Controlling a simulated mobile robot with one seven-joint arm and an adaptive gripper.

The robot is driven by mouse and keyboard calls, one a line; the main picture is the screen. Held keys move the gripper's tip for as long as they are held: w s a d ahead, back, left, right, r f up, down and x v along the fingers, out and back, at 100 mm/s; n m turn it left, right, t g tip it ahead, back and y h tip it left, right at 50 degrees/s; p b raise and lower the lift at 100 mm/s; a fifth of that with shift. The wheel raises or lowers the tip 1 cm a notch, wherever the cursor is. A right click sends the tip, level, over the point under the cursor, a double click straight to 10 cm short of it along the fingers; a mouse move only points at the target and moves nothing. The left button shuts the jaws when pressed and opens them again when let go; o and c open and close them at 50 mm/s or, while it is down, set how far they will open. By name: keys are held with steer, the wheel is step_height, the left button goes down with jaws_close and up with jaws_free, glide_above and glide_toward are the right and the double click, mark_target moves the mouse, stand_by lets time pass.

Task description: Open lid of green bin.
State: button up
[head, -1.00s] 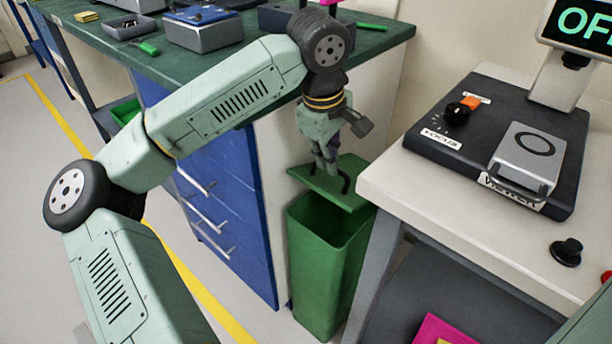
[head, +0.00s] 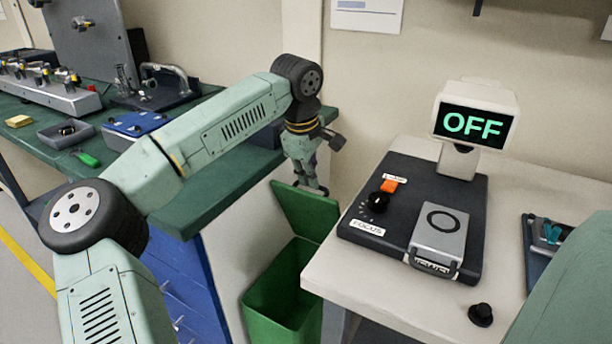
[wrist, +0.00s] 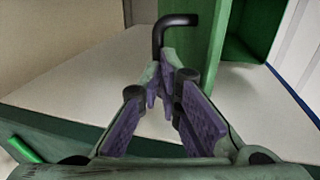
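The green bin (head: 272,300) stands on the floor between the green-topped bench and the pale table. Its green lid (head: 303,212) is raised steeply, with the bin's opening showing below it. In the wrist view the lid (wrist: 203,60) is an upright green panel with a black bent handle (wrist: 176,20) sticking out of it. My gripper (head: 314,182) is at the upper part of the lid. In the wrist view its purple-padded fingers (wrist: 168,78) close in around the lower end of the handle, which is partly hidden by the fingertips.
The pale table (head: 325,270) stands close on the right, with a dark control unit (head: 385,215) and an "OFF" screen (head: 473,126) on it. The green bench top (head: 210,185) with several devices is on the left, over blue drawers (head: 180,270).

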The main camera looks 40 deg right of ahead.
steer(key=o, duration=0.3)
steer(key=shift+s+x, duration=0.25)
steer(key=shift+x, duration=1)
steer(key=shift+a, duration=0.1)
steer(key=shift+r, duration=0.15)
steer(key=shift+w+d+r+p, duration=0.1)
steer(key=shift+d+r+p, duration=0.15)
steer(key=shift+p, duration=0.3)
steer(key=w+d+r+p, duration=0.3)
steer(key=d+r+p, duration=0.3)
steer(key=d+p, duration=0.3)
steer(key=shift+w+r+p, duration=0.3)
steer(key=shift+r+p, duration=0.1)
steer(key=shift+p, duration=0.8)
